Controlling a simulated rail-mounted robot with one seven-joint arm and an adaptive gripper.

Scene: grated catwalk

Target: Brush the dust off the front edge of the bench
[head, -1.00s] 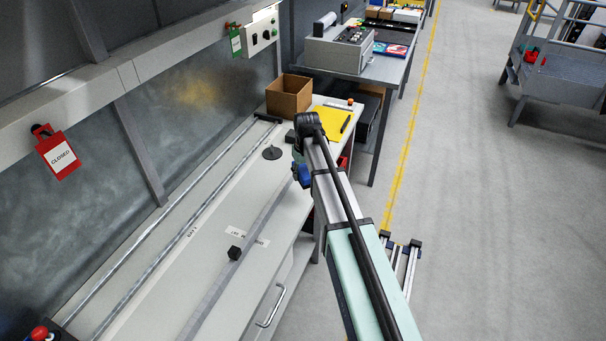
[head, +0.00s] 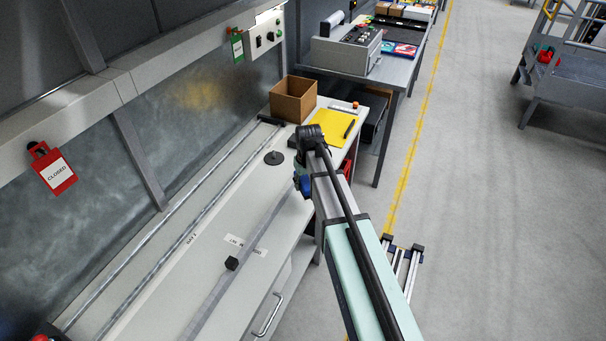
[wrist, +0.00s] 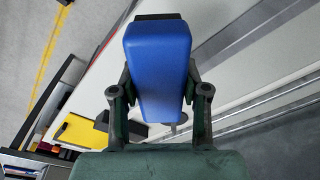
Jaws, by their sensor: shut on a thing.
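The bench (head: 165,290) is a long pale worktop running along the wall at the left. A grey strip (head: 215,292) runs along near its front edge; I cannot tell whether any of it is dust. My gripper (head: 304,180) is over the bench's front edge near its far end, partly hidden by my own arm. In the wrist view my gripper (wrist: 160,100) is shut on a blue block-shaped thing (wrist: 157,60), which looks like a brush handle, with a dark edge at its far end. Bristles and any contact with the bench are hidden.
A round black piece (head: 274,158), a yellow sheet (head: 325,130) with a pen and a cardboard box (head: 293,99) are on the bench. A drawer handle (head: 267,314) sticks out in front.

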